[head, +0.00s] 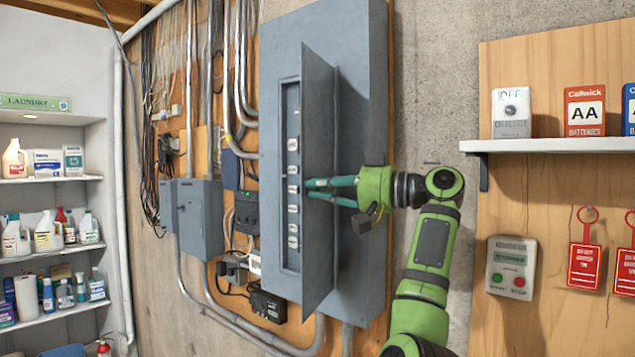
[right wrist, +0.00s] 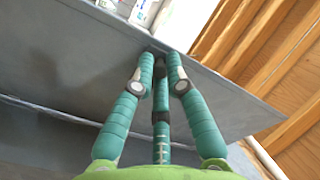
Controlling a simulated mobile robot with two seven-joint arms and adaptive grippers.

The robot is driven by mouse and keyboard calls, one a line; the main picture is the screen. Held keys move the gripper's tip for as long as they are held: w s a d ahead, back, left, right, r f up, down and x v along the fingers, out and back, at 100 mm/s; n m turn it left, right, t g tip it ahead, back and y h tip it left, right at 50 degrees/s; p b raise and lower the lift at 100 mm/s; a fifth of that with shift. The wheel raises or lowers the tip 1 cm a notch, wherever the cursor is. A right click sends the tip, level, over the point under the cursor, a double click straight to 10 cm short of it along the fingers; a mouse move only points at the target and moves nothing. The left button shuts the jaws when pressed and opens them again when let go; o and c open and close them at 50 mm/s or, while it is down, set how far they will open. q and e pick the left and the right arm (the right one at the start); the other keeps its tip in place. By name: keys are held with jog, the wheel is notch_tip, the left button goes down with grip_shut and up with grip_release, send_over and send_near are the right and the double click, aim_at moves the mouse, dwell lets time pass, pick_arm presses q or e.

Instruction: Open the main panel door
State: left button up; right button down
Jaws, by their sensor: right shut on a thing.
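The grey main panel (head: 350,40) is mounted on the wall, and its narrow door (head: 320,120) stands open, swung out on its right side. A column of breakers (head: 293,190) shows in the opening left of the door. My right gripper (head: 312,190) reaches in from the right and is shut on the free edge of the door at about mid-height. In the right wrist view, the teal fingers (right wrist: 158,60) close together at the edge of the grey door (right wrist: 75,65). My left gripper is out of view.
Smaller grey boxes (head: 200,220), conduits and cables lie left of the panel. Shelves of cleaning bottles (head: 50,235) stand at far left. A white shelf (head: 560,146) and a start-stop box (head: 511,267) are on the right wall. Bare concrete lies between.

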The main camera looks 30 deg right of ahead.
jog(key=shift+s+d+r+n+g+y, duration=0.15)
jog(key=shift+s+d+n+g+y, duration=0.15)
jog(key=shift+y, duration=0.1)
jog(key=c, duration=1.2)
grip_release()
jog(key=shift+c, duration=0.2)
jog(key=shift+w+a, duration=0.1)
jog(key=shift+w, duration=0.05)
jog(key=v, duration=1.2)
